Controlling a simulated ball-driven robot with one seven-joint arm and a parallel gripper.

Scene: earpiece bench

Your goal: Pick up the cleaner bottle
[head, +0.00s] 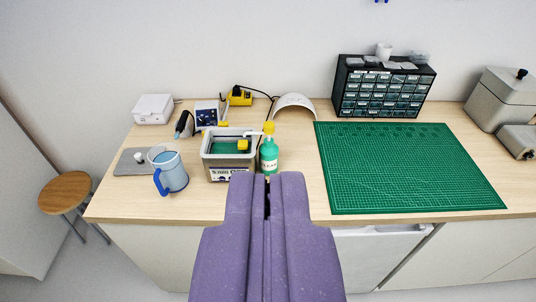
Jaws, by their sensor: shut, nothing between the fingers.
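The cleaner bottle (268,155) is green with a yellow top and a white label. It stands upright on the wooden bench, just right of a grey box. My gripper (268,181), purple, reaches up from the bottom of the head view. Its fingers are together and hold nothing. The fingertips show just below the bottle in the picture and partly cover its base area. I cannot tell whether they touch it.
A grey box (206,162) and a blue mug (176,183) stand left of the bottle. A green cutting mat (410,165) lies to the right, with a dark drawer cabinet (385,92) behind it. A white arch (294,100) stands behind. A stool (66,192) is off the bench's left.

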